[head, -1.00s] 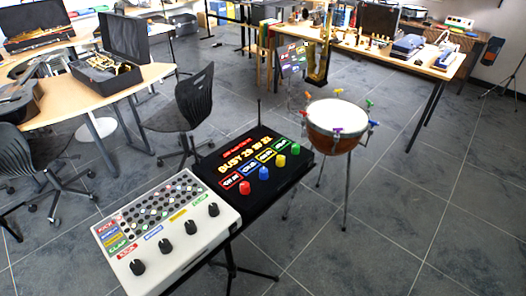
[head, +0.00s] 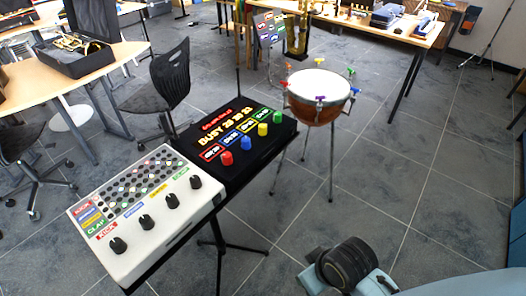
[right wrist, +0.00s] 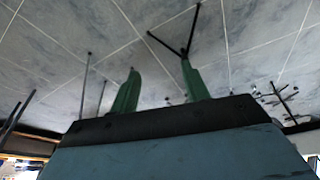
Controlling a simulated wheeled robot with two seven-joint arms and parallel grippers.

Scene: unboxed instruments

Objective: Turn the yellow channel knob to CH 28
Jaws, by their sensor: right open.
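The yellow knob (head: 262,129) stands upright on the front part of a black box (head: 240,168). It is third in a row, between the blue knob (head: 245,144) and the green knob (head: 277,116); the red knob (head: 226,158) is at the near end. Glowing text on the box seems to read BUSY with small numbers; I cannot read the channel setting surely. My right gripper (right wrist: 160,88) shows two green fingers spread apart, with nothing between them. My right arm (head: 350,268) is low at the right in the head view, well apart from the knobs. My left gripper is not in view.
A white drum machine (head: 150,215) with black knobs adjoins the black box at the left. A kettle drum (head: 318,85) with coloured tuning handles stands behind right. A black chair (head: 160,85) is behind left. Floor at the right is open.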

